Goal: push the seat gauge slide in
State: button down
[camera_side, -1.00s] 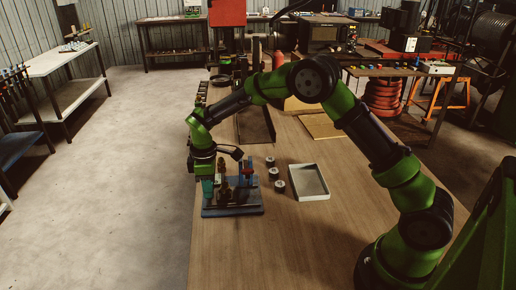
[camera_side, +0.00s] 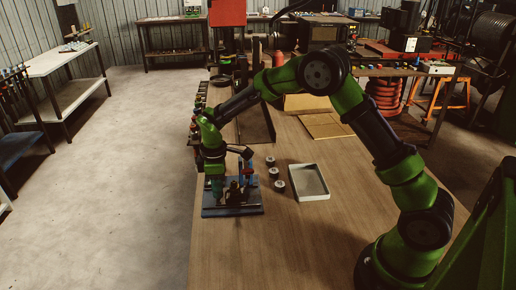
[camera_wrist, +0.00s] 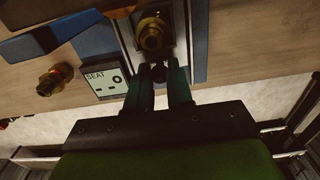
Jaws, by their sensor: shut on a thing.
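My gripper (camera_wrist: 159,78) has its two teal fingers shut on a small dark knob (camera_wrist: 158,72), which I take to be the handle of the seat gauge slide. A brass fitting (camera_wrist: 152,36) sits just beyond the knob, in line with it. A plate marked SEAT (camera_wrist: 106,82) lies left of the fingers. In the side view my gripper (camera_side: 217,189) is low at the left part of the fixture on its blue-grey base plate (camera_side: 232,212). The knob is hidden there, and the slide's travel is too small to make out.
Another brass fitting (camera_wrist: 55,80) is left of the SEAT plate. A shallow tray (camera_side: 309,181) is farther right. The near tabletop (camera_side: 300,245) is clear.

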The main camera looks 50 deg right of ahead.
aim_at(231, 185)
jog(key=shift+s+d, duration=1.3)
jog(key=shift+d, duration=0.1)
jog(key=shift+c, duration=1.4)
grip_release()
jog(key=shift+a, duration=0.1)
jog(key=shift+r, duration=4.5)
jog(key=shift+s+r, duration=0.1)
